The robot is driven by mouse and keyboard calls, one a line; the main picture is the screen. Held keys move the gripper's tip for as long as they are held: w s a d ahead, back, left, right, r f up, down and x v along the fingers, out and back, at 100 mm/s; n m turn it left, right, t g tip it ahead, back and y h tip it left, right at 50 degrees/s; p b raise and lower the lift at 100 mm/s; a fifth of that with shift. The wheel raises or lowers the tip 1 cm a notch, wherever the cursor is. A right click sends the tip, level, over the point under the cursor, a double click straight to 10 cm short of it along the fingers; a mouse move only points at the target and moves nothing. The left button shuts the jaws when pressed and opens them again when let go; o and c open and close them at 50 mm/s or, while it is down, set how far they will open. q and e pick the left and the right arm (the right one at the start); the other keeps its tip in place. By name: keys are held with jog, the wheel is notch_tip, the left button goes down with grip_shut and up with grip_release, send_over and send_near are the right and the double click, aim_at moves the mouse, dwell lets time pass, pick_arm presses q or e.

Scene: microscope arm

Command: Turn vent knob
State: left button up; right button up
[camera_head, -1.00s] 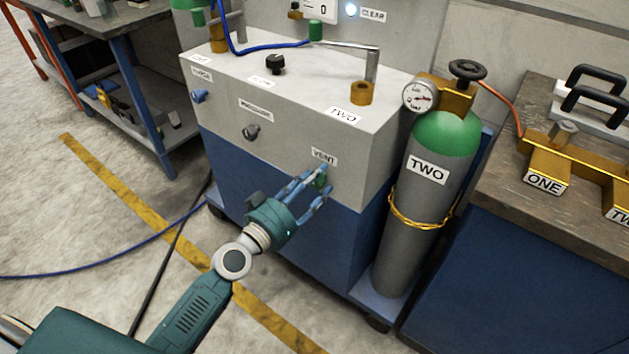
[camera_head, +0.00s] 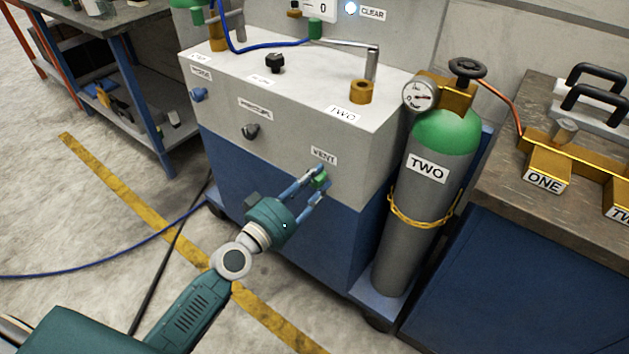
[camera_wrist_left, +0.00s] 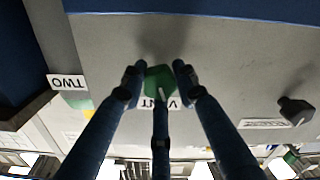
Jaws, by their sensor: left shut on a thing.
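The green vent knob (camera_head: 320,180) is on the grey front panel of the cabinet, just below the VENT label (camera_head: 323,156). My left gripper (camera_head: 317,183) reaches it from the lower left and is shut on it. In the left wrist view the knob (camera_wrist_left: 158,82) sits between the blue fingers, with a pale line on its face. One finger partly covers the VENT label in that view. My right gripper is not in view.
A dark knob (camera_head: 250,131) is on the same panel to the left, with a blue knob (camera_head: 198,95) farther left. The gas cylinder TWO (camera_head: 427,190) stands right of the cabinet. A workbench (camera_head: 540,240) is at the right.

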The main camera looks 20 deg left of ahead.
pick_arm(q)
jog(key=n, duration=0.3)
jog(key=shift+w+a+r+n, duration=0.15)
jog(key=shift+r+n, duration=0.1)
jog(key=shift+n, duration=0.15)
jog(key=n, duration=0.2)
jog(key=shift+n, duration=0.4)
jog(key=n, duration=0.2)
jog(key=shift+a+n, duration=0.1)
jog(key=shift+n, duration=2.2)
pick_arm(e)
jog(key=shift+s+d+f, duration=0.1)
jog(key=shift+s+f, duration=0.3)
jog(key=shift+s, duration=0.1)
pick_arm(q)
jog(key=shift+f, duration=0.1)
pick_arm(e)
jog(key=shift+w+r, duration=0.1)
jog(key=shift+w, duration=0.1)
